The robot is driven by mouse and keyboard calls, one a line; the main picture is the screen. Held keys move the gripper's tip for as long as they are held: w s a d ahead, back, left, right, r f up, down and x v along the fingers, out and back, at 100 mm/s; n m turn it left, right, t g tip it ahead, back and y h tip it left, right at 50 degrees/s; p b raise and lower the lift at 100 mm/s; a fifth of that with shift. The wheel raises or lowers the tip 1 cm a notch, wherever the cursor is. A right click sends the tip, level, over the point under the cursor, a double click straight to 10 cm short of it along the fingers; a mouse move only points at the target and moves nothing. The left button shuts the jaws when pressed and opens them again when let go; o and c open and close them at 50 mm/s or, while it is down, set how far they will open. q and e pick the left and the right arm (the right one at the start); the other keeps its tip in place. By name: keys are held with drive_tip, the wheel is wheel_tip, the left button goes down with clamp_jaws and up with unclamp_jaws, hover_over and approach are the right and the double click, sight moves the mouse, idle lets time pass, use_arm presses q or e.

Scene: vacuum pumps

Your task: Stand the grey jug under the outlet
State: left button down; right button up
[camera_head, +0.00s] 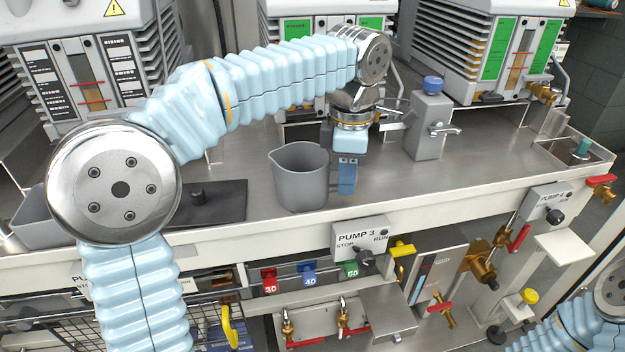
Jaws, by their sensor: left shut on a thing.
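The grey jug (300,180) is upright over the steel bench top near its front edge, with its open mouth upward. I cannot tell whether its base touches the bench. My left gripper (347,180) points down at the jug's right side and is shut on the jug, apparently at its handle, which the fingers hide. Behind and to the right stands a grey dispenser block (428,125) with a blue cap and a lever-like spout. A brass outlet fitting (545,92) sits on the right-hand pump. I cannot tell which is the task's outlet. My right gripper is out of view.
A dark mat with a knob (222,202) and another grey container (40,222) lie to the left. The front panel below carries the PUMP 3 switch (362,243) and several valves. Bench (470,180) is clear right of my left gripper.

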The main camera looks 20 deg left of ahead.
use_arm(q)
drive_tip(key=shift+r, duration=0.5)
drive_tip(key=r, duration=0.2)
drive_tip(key=r+p, duration=0.1)
drive_tip(key=shift+s, duration=0.25)
drive_tip(key=s+r, duration=0.9)
drive_tip(key=s, duration=0.4)
drive_tip(key=shift+s+a, duration=0.25)
drive_tip(key=shift+a, duration=0.2)
